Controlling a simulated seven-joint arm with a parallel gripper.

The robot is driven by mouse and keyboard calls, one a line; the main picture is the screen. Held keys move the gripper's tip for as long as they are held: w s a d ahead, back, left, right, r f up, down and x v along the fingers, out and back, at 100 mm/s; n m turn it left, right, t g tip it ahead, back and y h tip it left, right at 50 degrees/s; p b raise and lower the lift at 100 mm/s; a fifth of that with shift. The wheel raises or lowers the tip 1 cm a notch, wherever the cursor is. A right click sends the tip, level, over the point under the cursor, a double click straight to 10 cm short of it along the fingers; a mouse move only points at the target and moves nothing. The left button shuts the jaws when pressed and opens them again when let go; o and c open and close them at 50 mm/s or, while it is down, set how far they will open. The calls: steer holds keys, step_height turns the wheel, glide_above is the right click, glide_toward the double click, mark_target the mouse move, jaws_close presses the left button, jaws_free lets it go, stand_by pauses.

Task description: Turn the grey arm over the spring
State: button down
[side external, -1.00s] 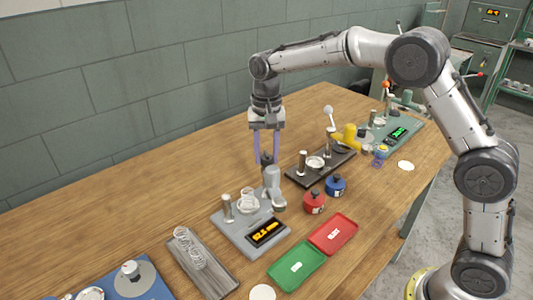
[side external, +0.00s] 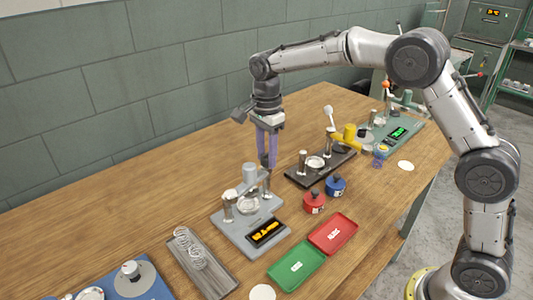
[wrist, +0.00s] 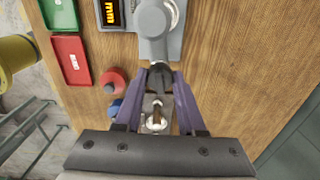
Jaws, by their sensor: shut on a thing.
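The grey arm (side external: 247,186) of the grey coiler base (side external: 222,222) reaches left across the round seat, its upright cylinder above the seat. The spring's place in the seat is largely covered by the arm, so I cannot make out the spring clearly. My gripper (side external: 267,163) is at the right end of the grey arm, with its purple fingers pointing down. It is shut on the arm's dark knob. In the wrist view, the knob (wrist: 160,75) is between the fingertips and the grey arm (wrist: 155,22) extends away from it.
A red knobbed weight (side external: 314,203) and a blue one (side external: 335,187) stand to the right. Green (side external: 297,267) and red (side external: 333,234) trays lie in front. A grey tray with loose springs (side external: 196,262) lies left. A black station (side external: 300,178) stands behind right. Bare table lies behind left.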

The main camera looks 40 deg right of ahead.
steer(key=shift+r+m, duration=0.1)
steer(key=shift+m, duration=0.8)
steer(key=c, duration=0.5)
jaws_free()
step_height(320, 180, up, 14)
stand_by(2.1)
